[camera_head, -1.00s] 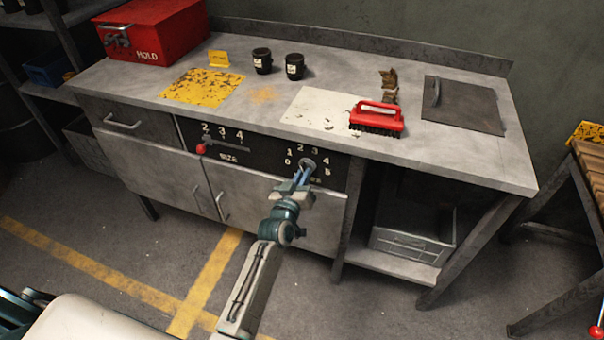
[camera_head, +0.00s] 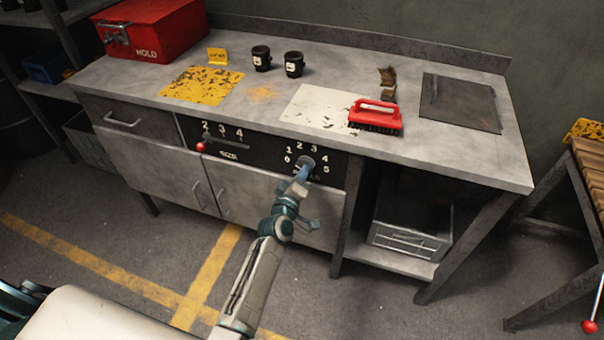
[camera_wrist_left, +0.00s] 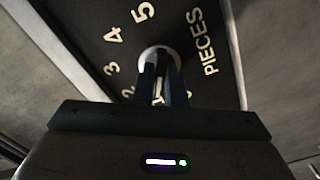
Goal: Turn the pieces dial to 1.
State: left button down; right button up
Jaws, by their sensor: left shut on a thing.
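The pieces dial (camera_head: 308,163) is a round light knob on the black front panel below the worktop, ringed by white numbers from 0 to 5. In the left wrist view the dial (camera_wrist_left: 158,55) sits behind my fingers, near the word PIECES. My left gripper (camera_head: 304,171) is shut on the dial, and its two dark fingers (camera_wrist_left: 162,78) reach onto it in the wrist view. The fingers hide much of the knob and the number 1. I cannot tell which number the dial points to. My right gripper is not in view.
A size slider with a red knob (camera_head: 201,147) is left of the dial. The worktop above holds a red box (camera_head: 155,32), two black cups, a red brush (camera_head: 376,115) and a dark plate (camera_head: 460,103). Cabinet doors (camera_head: 262,205) lie below the panel.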

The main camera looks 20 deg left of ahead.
pick_arm(q)
jog(key=shift+r, duration=0.1)
dwell(0.3)
jog(key=c, duration=1.5)
grip_release()
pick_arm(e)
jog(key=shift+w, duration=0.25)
pick_arm(q)
jog(key=shift+s, duration=0.1)
jog(key=shift+s+a+b, duration=0.15)
jog(key=shift+s+b, duration=0.4)
jog(key=shift+s, duration=2.1)
jog(key=shift+s+a+b, duration=0.1)
jog(key=shift+s+b, duration=0.4)
jog(key=shift+s, duration=2.15)
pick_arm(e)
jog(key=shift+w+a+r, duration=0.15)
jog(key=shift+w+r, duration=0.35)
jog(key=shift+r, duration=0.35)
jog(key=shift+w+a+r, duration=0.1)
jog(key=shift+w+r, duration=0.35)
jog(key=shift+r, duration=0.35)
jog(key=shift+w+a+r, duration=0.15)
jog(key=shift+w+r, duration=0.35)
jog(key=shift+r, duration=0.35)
